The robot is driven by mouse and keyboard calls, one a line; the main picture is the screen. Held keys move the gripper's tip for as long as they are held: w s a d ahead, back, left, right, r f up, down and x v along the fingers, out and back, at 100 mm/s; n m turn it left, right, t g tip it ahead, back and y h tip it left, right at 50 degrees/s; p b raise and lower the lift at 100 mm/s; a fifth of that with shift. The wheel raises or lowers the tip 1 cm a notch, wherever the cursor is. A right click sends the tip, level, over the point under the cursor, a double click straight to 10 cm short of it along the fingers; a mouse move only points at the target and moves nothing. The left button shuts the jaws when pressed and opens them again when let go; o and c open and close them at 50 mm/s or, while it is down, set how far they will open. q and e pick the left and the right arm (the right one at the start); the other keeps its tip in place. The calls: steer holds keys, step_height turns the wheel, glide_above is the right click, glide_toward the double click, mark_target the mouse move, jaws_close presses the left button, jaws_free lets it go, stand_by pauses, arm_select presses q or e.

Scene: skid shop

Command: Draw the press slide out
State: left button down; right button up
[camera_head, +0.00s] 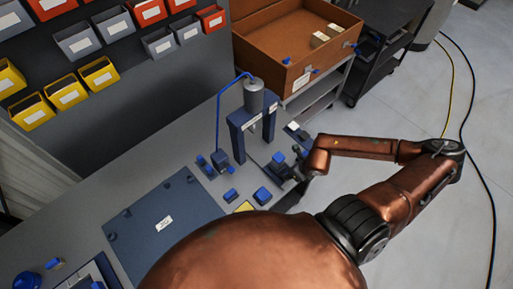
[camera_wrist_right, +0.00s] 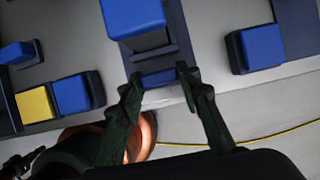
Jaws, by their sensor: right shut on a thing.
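The press (camera_head: 254,93) stands on the grey bench, with a blue frame, a grey cylinder on top and a blue hose. Its slide, carrying a blue block (camera_head: 278,159), is on the side facing my right arm. In the right wrist view the block (camera_wrist_right: 134,16) sits in a dark nest with a dark blue front bar (camera_wrist_right: 160,78). My right gripper (camera_wrist_right: 157,80) has one finger at each end of this bar and is shut on it. In the head view the right gripper (camera_head: 289,176) is partly hidden by its own arm. My left gripper is not in view.
Blue blocks in dark holders (camera_head: 262,195) and a yellow block (camera_head: 244,207) lie near the bench's front edge. A dark blue plate (camera_head: 165,222) lies to the left. A brown open box (camera_head: 262,57) stands behind the press. Cables (camera_head: 480,160) run across the floor at right.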

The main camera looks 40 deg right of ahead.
steer(key=shift+s, duration=0.4)
steer(key=shift+s+d+p, duration=0.1)
steer(key=shift+s+p, duration=0.25)
steer(key=shift+p, duration=0.1)
steer(key=o, duration=0.9)
steer(key=shift+o, duration=0.2)
step_height(320, 180, up, 4)
steer(key=p, duration=0.4)
steer(key=shift+r, duration=0.25)
